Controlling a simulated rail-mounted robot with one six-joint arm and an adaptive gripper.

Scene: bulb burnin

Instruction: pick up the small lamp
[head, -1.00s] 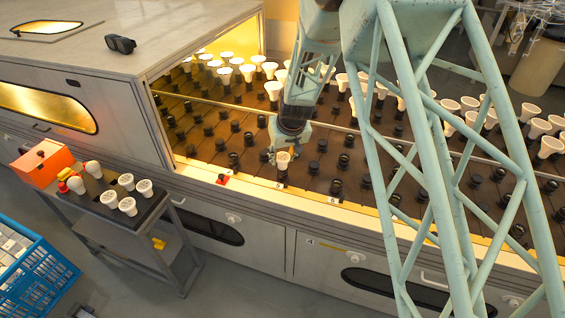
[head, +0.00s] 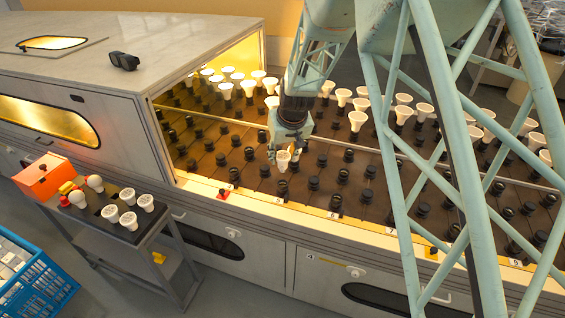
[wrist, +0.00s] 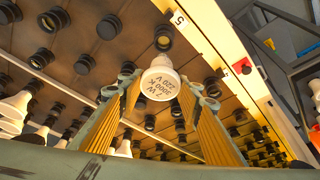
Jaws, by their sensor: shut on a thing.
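My gripper (head: 287,150) is shut on a white lamp (head: 283,160) over the front rows of the dark socket deck. In the wrist view the lamp (wrist: 160,82) sits between my gripper's two fingers (wrist: 165,92), its printed wide face toward the camera and its narrow end toward the deck. In the head view a dark socket (head: 282,187) shows below the lamp, with a small gap between them. I cannot tell from its size whether this lamp is the small one.
White lamps (head: 341,97) stand in the back rows. A grey cart (head: 140,232) at left holds several lamps (head: 128,221) and an orange box (head: 42,176). A blue crate (head: 40,285) is on the floor. A red button (head: 222,194) is on the deck's front edge.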

